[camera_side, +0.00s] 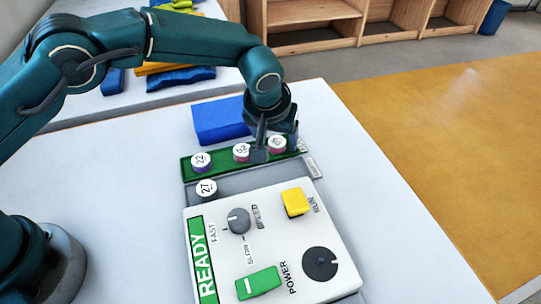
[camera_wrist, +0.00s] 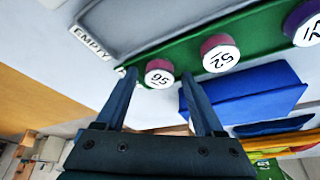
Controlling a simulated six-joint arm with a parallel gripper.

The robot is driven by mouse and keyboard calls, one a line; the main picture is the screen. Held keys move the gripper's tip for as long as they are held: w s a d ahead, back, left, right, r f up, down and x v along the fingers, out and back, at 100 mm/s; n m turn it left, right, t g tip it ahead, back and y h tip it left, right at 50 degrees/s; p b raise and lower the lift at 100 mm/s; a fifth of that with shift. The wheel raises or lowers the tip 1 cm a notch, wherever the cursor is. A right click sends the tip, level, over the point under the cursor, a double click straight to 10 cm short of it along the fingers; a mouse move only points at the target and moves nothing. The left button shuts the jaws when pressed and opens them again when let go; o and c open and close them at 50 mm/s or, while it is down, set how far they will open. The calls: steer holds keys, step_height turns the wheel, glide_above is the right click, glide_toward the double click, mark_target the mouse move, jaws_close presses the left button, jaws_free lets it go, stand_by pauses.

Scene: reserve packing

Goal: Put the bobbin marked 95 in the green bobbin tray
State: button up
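The bobbin marked 95 (camera_wrist: 159,73) is pink with a white top. It stands at the end of the green bobbin tray (camera_wrist: 258,40), and it also shows in the side view (camera_side: 277,145). The green tray shows in the side view too (camera_side: 222,164). My gripper (camera_wrist: 158,76) is open, with its fingers on either side of the 95 bobbin and a gap at each side. In the side view my gripper (camera_side: 275,148) is down at this end of the tray; whether it touches the bobbin cannot be told.
A pink bobbin marked 52 (camera_side: 241,152) and a purple one marked 22 (camera_side: 201,162) stand in the green tray. A dark bobbin marked 27 (camera_side: 206,189) stands in the grey tray (camera_side: 250,181). A blue block (camera_side: 220,120) lies behind; a control panel (camera_side: 270,242) is in front.

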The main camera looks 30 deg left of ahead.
steer(key=a+v, duration=0.1)
steer(key=v, duration=1.1)
steer(key=s+a+r, duration=0.3)
steer(key=a+r, duration=0.2)
steer(key=s+a+m, duration=0.1)
steer(key=s+a, duration=0.5)
steer(key=s, duration=0.2)
steer(key=s+a+f+m+t+h, duration=0.1)
steer(key=s+a, duration=0.4)
steer(key=s, duration=0.4)
steer(key=shift+a, duration=0.35)
steer(key=shift+f, duration=0.1)
